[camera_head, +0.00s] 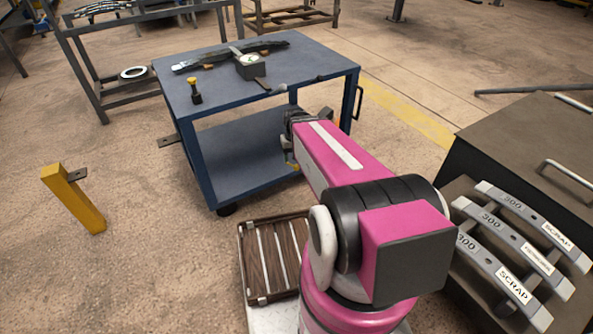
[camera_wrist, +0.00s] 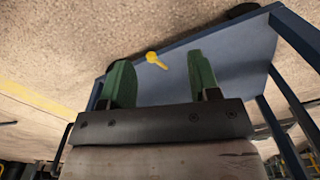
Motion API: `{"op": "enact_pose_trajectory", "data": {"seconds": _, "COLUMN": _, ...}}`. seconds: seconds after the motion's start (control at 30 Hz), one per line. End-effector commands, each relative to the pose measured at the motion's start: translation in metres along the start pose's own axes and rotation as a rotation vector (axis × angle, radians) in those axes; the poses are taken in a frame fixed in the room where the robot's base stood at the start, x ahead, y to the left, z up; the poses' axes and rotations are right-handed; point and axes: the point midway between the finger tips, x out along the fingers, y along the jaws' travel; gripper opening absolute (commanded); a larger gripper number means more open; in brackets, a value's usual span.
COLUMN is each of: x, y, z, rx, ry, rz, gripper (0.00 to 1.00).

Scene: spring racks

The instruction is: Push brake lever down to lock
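A small yellow lever with a rounded end (camera_wrist: 156,60), which looks like the brake lever, shows in the wrist view at the edge of the blue cart's lower shelf. The blue cart (camera_head: 262,98) stands in the middle of the head view. My gripper (camera_wrist: 160,78) is open, its two green fingers apart. The lever appears between and beyond the fingertips, with nothing held; the exact distance is unclear. In the head view my gripper (camera_head: 293,140) is beside the cart's open side, and my arm hides its fingertips and most of the lever area.
Tools and a dial gauge (camera_head: 250,60) lie on the cart top. A yellow post (camera_head: 74,200) stands left on the floor. A slatted wooden crate (camera_head: 262,262) is near my base. A dark bench (camera_head: 530,150) and scrap-labelled racks (camera_head: 515,245) are right. Floor left of the cart is mostly clear.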

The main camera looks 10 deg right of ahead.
Motion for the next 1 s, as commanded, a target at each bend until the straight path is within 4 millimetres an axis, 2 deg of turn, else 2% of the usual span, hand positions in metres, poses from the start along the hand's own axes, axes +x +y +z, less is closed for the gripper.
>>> {"op": "enact_pose_trajectory", "data": {"seconds": 0.03, "x": 0.021, "y": 0.009, "z": -0.034, "rx": 0.000, "ry": -0.002, "rz": -0.008, "gripper": 0.56}}
{"op": "enact_pose_trajectory", "data": {"seconds": 0.1, "x": 0.045, "y": 0.018, "z": -0.063, "rx": -0.006, "ry": -0.004, "rz": -0.022, "gripper": 0.56}}
{"op": "enact_pose_trajectory", "data": {"seconds": 0.2, "x": 0.076, "y": 0.033, "z": -0.098, "rx": -0.012, "ry": -0.005, "rz": -0.038, "gripper": 0.56}}
{"op": "enact_pose_trajectory", "data": {"seconds": 0.33, "x": 0.106, "y": 0.048, "z": -0.129, "rx": -0.019, "ry": -0.004, "rz": -0.056, "gripper": 0.56}}
{"op": "enact_pose_trajectory", "data": {"seconds": 0.47, "x": 0.122, "y": 0.056, "z": -0.141, "rx": -0.023, "ry": -0.004, "rz": -0.064, "gripper": 0.56}}
{"op": "enact_pose_trajectory", "data": {"seconds": 0.67, "x": 0.136, "y": 0.056, "z": -0.142, "rx": -0.025, "ry": -0.003, "rz": -0.066, "gripper": 0.56}}
{"op": "enact_pose_trajectory", "data": {"seconds": 1.0, "x": 0.194, "y": 0.052, "z": -0.143, "rx": -0.024, "ry": -0.003, "rz": -0.066, "gripper": 0.56}}
